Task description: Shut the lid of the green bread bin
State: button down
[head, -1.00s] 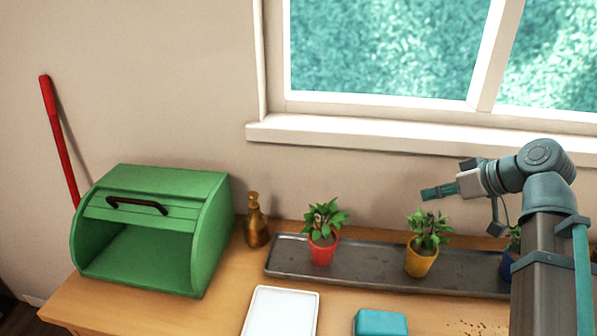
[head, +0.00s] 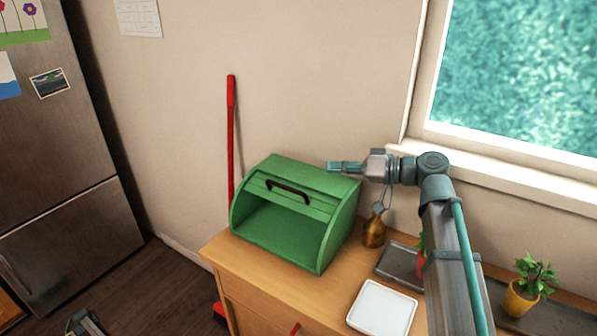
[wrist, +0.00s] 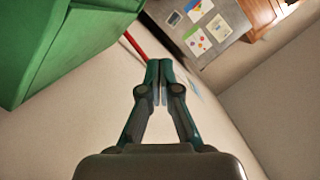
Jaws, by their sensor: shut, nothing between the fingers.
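The green bread bin (head: 335,238) stands on the left part of the wooden counter. Its roll lid (head: 318,205) is up, with the dark handle (head: 288,190) near the top, and the front is open on an empty-looking inside. My gripper (head: 330,167) is shut and empty. In the head view it appears by the bin's upper right back edge, pointing left; I cannot tell its exact distance. In the wrist view the closed fingertips (wrist: 160,65) show, with the green bin (wrist: 60,45) at upper left, apart from them.
A brown bottle (head: 374,233) stands right of the bin, under my arm. A white tray (head: 382,309), a dark planter tray (head: 400,262) and a potted plant (head: 520,295) are further right. A red broom handle (head: 231,130) leans on the wall behind the bin's left side.

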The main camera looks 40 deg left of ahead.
jog(key=p, duration=0.2)
send_over(297, 197)
jog(key=w, duration=0.3)
jog(key=shift+s+f, duration=0.1)
jog(key=shift+f, duration=0.65)
jog(key=shift+s+f, duration=1.45)
jog(key=shift+f, duration=0.2)
